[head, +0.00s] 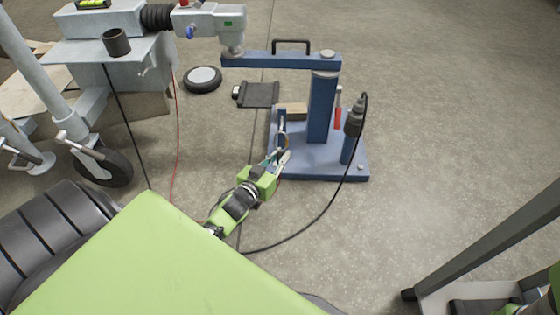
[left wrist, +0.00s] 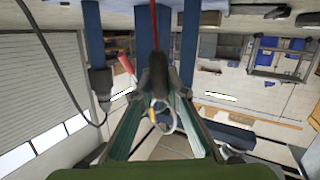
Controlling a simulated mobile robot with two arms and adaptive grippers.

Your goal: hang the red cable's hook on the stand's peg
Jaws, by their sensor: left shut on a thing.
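The red cable (head: 178,130) hangs from the trailer's front and passes behind my green body. It also shows as a red line at the top of the left wrist view (left wrist: 154,22). My left gripper (head: 284,160) is shut at the near left corner of the blue stand (head: 322,105). In the left wrist view my fingers (left wrist: 157,88) close on a dark piece at the cable's end, the hook (left wrist: 158,66), with a pale loop below it. The stand's small upright (head: 282,119) is just beyond the fingertips; I cannot make out the peg clearly.
A black plug (head: 354,121) with a black cable sits on a post at the stand's right, near a red-handled tool (head: 338,110). The trailer tongue (head: 205,20) is at the upper left.

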